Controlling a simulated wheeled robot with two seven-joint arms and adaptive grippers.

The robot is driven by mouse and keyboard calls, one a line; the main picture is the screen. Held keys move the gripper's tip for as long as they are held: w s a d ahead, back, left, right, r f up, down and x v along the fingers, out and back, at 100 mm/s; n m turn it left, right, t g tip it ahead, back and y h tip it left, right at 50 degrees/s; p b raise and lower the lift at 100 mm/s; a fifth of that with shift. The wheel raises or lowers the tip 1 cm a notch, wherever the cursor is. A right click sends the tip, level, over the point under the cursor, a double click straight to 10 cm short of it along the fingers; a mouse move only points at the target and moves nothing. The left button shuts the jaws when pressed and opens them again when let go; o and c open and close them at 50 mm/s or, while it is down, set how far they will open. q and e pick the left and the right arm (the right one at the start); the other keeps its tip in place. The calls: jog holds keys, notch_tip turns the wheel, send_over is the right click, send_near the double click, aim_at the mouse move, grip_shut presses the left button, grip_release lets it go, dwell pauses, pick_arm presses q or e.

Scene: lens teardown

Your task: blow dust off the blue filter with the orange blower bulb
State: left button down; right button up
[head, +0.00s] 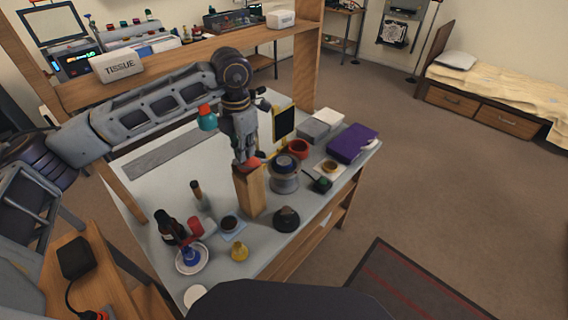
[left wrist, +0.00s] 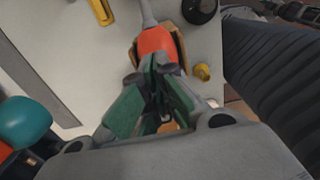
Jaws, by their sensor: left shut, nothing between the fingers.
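The orange blower bulb (head: 248,164) sits on top of an upright wooden block (head: 250,192) on the table. In the left wrist view the bulb (left wrist: 156,42) shows with its grey nozzle pointing away from the fingers. My left gripper (head: 243,154) points down just above the bulb. Its green fingers (left wrist: 157,68) are shut with nothing between them; I cannot tell whether they touch the bulb. A blue piece (head: 192,254) sits on a white dish (head: 178,265) at the near left; I cannot tell whether it is the blue filter. My right gripper is not in view.
Bottles (head: 168,229), a red cylinder (head: 195,226) and a yellow piece (head: 239,251) crowd the near table. A lens barrel (head: 285,175), a dark dome (head: 287,219) and a purple box (head: 351,143) stand to the right. The shelf (head: 180,62) runs behind my arm.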

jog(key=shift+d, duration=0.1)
pick_arm(q)
jog(key=shift+r+p, duration=0.45)
jog(key=shift+r, duration=1.25)
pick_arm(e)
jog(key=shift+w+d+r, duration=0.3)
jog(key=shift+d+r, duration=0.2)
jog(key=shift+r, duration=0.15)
